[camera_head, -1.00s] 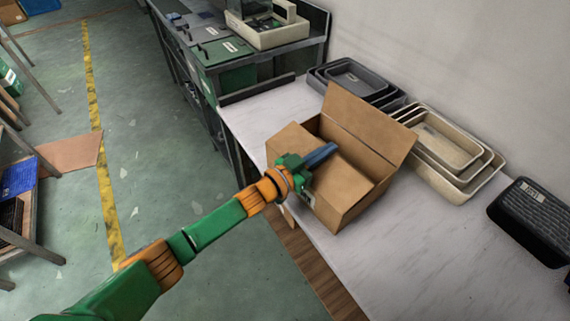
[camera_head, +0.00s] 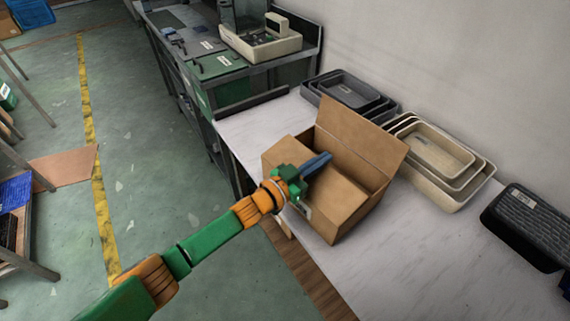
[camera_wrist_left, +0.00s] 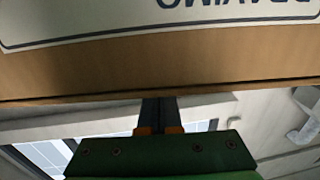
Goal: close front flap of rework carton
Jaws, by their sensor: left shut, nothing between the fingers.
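The brown rework carton (camera_head: 345,222) stands on the white worktop with its large back flap (camera_head: 362,140) raised and leaning back. A brown panel on the near side, which looks like the front flap (camera_head: 338,192), lies beside the fingers; its exact angle is hard to tell. My left gripper (camera_head: 318,164) is shut and empty, reaching over the carton's near side. Its arm and wrist hide part of that side. In the left wrist view, the shut fingers (camera_wrist_left: 159,115) point at a cardboard panel (camera_wrist_left: 160,72) with a cropped, upside-down label. Contact is unclear. My right gripper is out of view.
Grey nested trays (camera_head: 345,92) and beige nested trays (camera_head: 440,160) stand behind the carton. A black bin (camera_head: 528,225) is at the right. A dark bench with a beige device (camera_head: 262,42) stands at the back left. The near worktop is bare.

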